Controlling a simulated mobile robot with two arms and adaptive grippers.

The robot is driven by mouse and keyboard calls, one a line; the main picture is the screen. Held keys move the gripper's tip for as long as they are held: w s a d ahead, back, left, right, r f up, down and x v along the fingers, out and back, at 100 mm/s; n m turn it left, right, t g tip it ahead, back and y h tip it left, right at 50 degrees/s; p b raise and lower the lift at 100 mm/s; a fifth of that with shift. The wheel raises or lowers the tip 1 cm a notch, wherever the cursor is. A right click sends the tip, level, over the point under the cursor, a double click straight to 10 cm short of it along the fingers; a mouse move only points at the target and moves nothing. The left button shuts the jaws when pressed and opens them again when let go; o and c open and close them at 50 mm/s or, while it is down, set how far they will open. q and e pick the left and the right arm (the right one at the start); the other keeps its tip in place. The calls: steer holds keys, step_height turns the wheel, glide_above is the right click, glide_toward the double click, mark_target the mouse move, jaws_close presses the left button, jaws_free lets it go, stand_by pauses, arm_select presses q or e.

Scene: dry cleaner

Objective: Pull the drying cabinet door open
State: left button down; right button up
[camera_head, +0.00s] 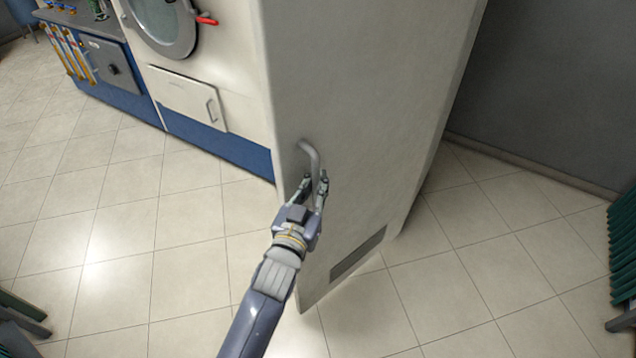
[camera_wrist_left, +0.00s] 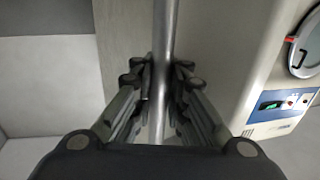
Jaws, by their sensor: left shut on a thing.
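The drying cabinet door (camera_head: 365,75) is a tall pale grey panel with a dark vent grille (camera_head: 357,254) low on it. I cannot clearly tell how far it stands from the cabinet body. Its curved metal handle (camera_head: 311,152) is near the left edge. My left gripper (camera_head: 312,184) is at the handle's lower part, shut on it. In the left wrist view the handle (camera_wrist_left: 161,65) runs as an upright bar between the fingers of the left gripper (camera_wrist_left: 160,95). The fingers hide part of the bar. My right gripper is not in view.
A white machine (camera_head: 235,65) with a round door and blue base stands left of the cabinet. A blue-fronted counter (camera_head: 110,60) is farther left. A green slatted seat (camera_head: 623,245) is at the right edge. The tiled floor (camera_head: 130,235) in front is clear.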

arm_select(q)
steer(key=c, duration=1.6)
jaws_free()
steer(key=shift+a+f, duration=0.4)
steer(key=shift+a, duration=0.05)
steer(key=shift+o, duration=0.2)
steer(key=shift+s+a+r, duration=0.1)
steer(key=shift+s+r, duration=0.1)
steer(key=shift+r, duration=0.1)
steer(key=v, duration=1.2)
